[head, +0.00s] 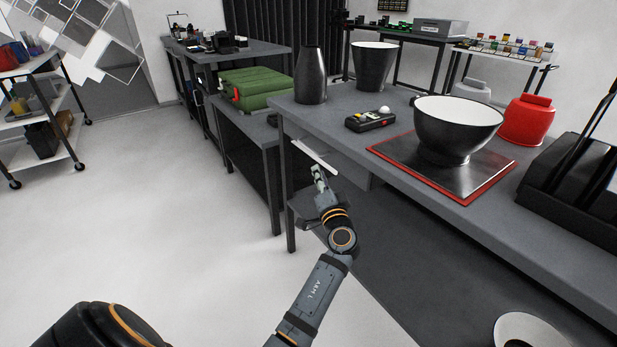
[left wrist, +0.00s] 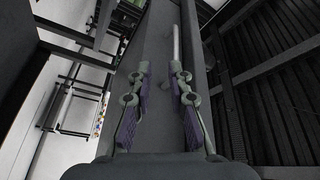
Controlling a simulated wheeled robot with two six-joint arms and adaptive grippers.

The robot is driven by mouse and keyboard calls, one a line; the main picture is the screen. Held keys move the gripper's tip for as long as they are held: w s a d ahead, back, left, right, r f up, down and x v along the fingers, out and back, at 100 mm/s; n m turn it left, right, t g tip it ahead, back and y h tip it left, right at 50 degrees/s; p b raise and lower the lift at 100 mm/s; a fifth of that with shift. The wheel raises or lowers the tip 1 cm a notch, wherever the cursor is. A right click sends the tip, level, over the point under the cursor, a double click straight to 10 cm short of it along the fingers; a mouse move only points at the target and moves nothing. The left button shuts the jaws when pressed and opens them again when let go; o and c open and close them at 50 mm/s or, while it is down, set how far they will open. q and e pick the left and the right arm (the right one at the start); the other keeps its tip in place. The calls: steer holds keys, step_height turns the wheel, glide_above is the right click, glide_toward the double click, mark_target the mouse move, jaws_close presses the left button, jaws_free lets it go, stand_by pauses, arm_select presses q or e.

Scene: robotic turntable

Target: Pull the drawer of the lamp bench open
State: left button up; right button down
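The bench (head: 340,98) is a long grey table on the right in the head view. Under its top, near the left corner, is a grey drawer (head: 349,168) with a pale bar handle (head: 315,158). The drawer looks shut, though my arm hides part of that area. My left gripper (head: 319,177) is at the handle in the head view. In the left wrist view its fingers (left wrist: 160,98) are apart, with a grey face between them. The handle bar (left wrist: 177,43) shows ahead, near the right finger; contact is unclear. My right gripper is not in view.
On the bench are a black vase (head: 310,76), a dark pot (head: 374,67), a small black device (head: 370,121), a bowl (head: 455,130) on a red-edged plate (head: 390,152), and a red jar (head: 527,120). A lower shelf (head: 400,255) lies beneath.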

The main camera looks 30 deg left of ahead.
mark_target(308, 148)
arm_select(q)
steer(key=shift+n+y, duration=0.3)
steer(key=shift+y, duration=0.2)
steer(key=x, duration=0.3)
steer(key=r+x, duration=0.1)
steer(key=x, duration=0.6)
steer(key=shift+s+a+r, duration=0.15)
steer(key=shift+a+r, duration=0.2)
steer(key=shift+a, duration=0.05)
jaws_close()
